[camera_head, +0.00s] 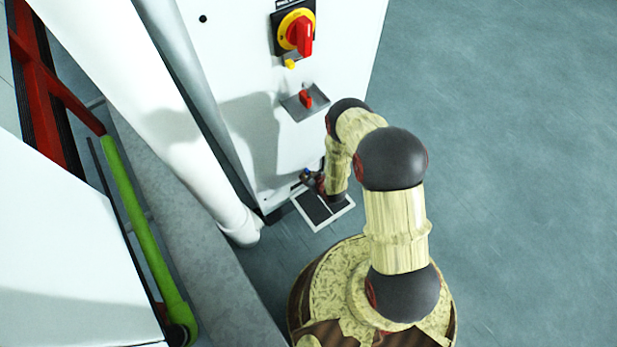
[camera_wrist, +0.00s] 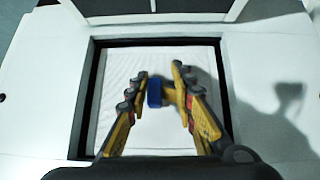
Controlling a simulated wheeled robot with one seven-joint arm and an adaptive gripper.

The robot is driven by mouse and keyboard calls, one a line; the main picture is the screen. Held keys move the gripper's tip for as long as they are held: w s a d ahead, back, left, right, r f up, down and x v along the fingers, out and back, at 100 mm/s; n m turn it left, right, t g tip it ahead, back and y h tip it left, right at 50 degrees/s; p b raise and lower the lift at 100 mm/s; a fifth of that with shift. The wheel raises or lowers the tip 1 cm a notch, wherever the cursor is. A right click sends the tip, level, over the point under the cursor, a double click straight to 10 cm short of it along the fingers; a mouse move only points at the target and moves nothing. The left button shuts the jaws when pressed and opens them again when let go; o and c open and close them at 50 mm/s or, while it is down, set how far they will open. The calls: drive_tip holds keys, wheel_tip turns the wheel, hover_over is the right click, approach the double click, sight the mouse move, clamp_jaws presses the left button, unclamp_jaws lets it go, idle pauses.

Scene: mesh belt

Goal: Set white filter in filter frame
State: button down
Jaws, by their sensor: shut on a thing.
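The white filter (camera_wrist: 118,66) is a pale square panel in the wrist view, with a blue and yellow grip piece (camera_wrist: 154,94) at its middle. My gripper (camera_wrist: 160,76) is shut on the filter by this piece, one finger on each side. The filter frame (camera_wrist: 88,100) is a dark-edged square opening in a white face. The filter lies inside its outline, with dark edges showing around it. I cannot tell how deep it sits. In the head view my gripper (camera_head: 313,180) is low by the white cabinet, and the filter is hidden.
The white cabinet (camera_head: 245,110) carries a red and yellow rotary switch (camera_head: 298,32) and a small red switch (camera_head: 306,98). A white-edged piece with dark panels (camera_head: 318,209) lies at its foot. A white pipe (camera_head: 180,130) stands left. Floor on the right is clear.

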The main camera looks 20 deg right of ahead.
drive_tip(key=shift+f+b, duration=0.35)
drive_tip(key=shift+b, duration=0.05)
idle(0.6)
drive_tip(key=c, duration=1.4)
unclamp_jaws()
drive_tip(key=v, duration=1.2)
